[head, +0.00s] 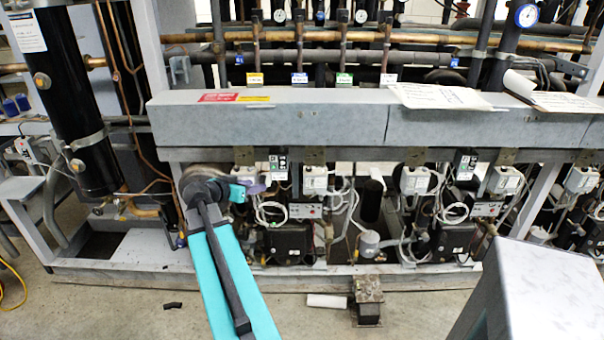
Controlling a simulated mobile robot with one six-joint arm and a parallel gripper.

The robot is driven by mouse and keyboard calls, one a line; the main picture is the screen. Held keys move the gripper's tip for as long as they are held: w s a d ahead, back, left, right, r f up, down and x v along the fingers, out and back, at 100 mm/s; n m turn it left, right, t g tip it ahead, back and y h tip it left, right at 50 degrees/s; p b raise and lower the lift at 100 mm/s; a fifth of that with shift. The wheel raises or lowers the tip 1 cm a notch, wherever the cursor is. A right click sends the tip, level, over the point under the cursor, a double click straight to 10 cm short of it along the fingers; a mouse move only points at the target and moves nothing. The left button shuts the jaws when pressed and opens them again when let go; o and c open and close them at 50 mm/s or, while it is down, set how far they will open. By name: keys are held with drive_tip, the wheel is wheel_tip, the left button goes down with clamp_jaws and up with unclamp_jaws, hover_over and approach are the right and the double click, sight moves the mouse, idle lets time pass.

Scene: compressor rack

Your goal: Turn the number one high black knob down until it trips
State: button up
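My teal and dark arm reaches up from the bottom of the head view to the left end of the compressor rack. My gripper (256,184) is at its far end, just below the grey beam and beside the leftmost controls. It is small and partly covered by my wrist, so its finger opening cannot be made out. A small control with white labels (278,168) is just right of the gripper. A white-faced control box (314,180) hangs further right. I cannot pick out the number one high black knob; it is too small or hidden. Contact with the gripper cannot be judged.
The long grey beam (330,128) runs above the controls, with papers (440,97) on top. A black cylinder (80,120) stands at the left. Cables and compressors crowd below. A rusty metal block (368,300) and a white roll (327,301) lie on the floor.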

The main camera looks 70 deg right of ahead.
sight(308, 168)
drive_tip(key=s+d+r+m, duration=0.1)
drive_tip(key=s+d+r, duration=0.1)
drive_tip(key=s+d, duration=0.1)
drive_tip(key=s+d+r+m+g+b, duration=0.1)
drive_tip(key=s+d+r, duration=0.1)
drive_tip(key=s, duration=0.3)
drive_tip(key=shift+s+d+r+g, duration=0.25)
drive_tip(key=shift+s+d+g, duration=0.05)
drive_tip(key=shift+s+d, duration=0.15)
drive_tip(key=shift+d, duration=0.15)
drive_tip(key=p+x, duration=0.3)
drive_tip(key=x, duration=1)
drive_tip(key=shift+d, duration=0.25)
drive_tip(key=shift+c, duration=0.4)
drive_tip(key=shift+f, duration=0.1)
clamp_jaws()
drive_tip(key=shift+w+a+f, duration=0.1)
drive_tip(key=shift+a, duration=0.15)
drive_tip(key=shift+d, duration=0.15)
